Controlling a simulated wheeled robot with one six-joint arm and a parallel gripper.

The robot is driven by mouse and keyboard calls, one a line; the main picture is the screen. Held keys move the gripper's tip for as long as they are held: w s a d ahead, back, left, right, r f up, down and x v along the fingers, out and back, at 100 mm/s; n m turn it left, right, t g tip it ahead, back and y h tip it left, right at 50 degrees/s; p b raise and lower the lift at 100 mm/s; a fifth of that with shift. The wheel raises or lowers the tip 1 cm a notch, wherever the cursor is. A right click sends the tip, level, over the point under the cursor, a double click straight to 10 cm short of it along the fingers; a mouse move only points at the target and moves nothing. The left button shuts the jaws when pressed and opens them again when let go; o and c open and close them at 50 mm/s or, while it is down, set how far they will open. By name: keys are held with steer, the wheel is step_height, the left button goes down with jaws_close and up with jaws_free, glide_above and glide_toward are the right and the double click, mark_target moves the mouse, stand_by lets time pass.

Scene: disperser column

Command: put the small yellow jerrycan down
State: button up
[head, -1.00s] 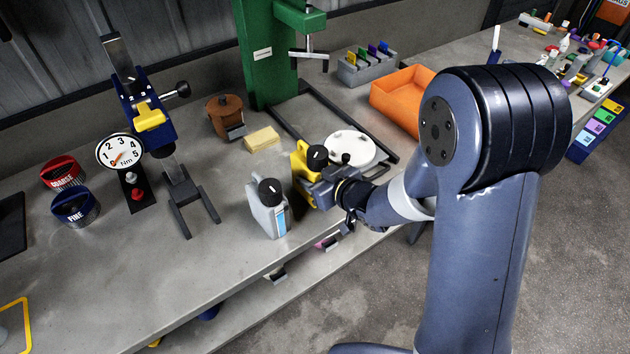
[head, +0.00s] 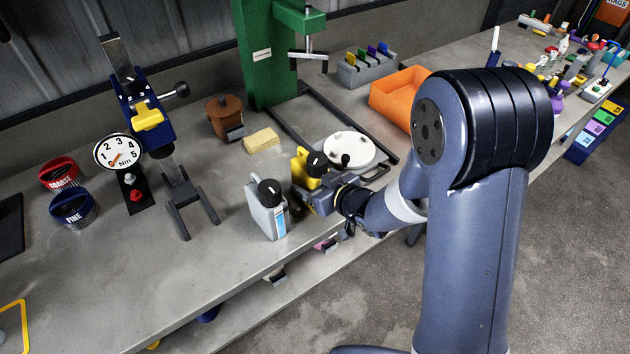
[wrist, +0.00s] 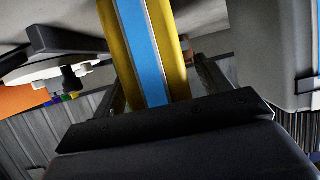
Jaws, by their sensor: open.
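The small yellow jerrycan (head: 308,168) has a black cap and stands upright at the bench's front part, right of a grey jerrycan (head: 267,209). My gripper (head: 305,195) is open around its lower part and partly hides it. In the wrist view the yellow jerrycan (wrist: 176,38) with its blue stripe fills the space between the open fingers. I cannot tell whether its base touches the bench.
The grey jerrycan stands close by on the left, also large at the right of the wrist view (wrist: 268,45). A white round plate (head: 349,149) lies just behind. A yellow block (head: 261,140) and brown pot (head: 224,118) are farther back. Bare bench (head: 130,260) lies front left.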

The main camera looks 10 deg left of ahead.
steer(key=shift+r, duration=0.1)
steer(key=shift+s+d+r, duration=0.1)
steer(key=shift+d+r, duration=0.05)
steer(key=shift+d, duration=0.05)
steer(key=v, duration=1.1)
steer(key=shift+s+d, duration=0.2)
steer(key=shift+s, duration=0.05)
steer(key=shift+a, duration=0.1)
steer(key=x, duration=1.2)
steer(key=shift+w, duration=0.1)
steer(key=shift+r+p, duration=0.2)
steer(key=shift+p, duration=0.1)
steer(key=shift+r, duration=0.7)
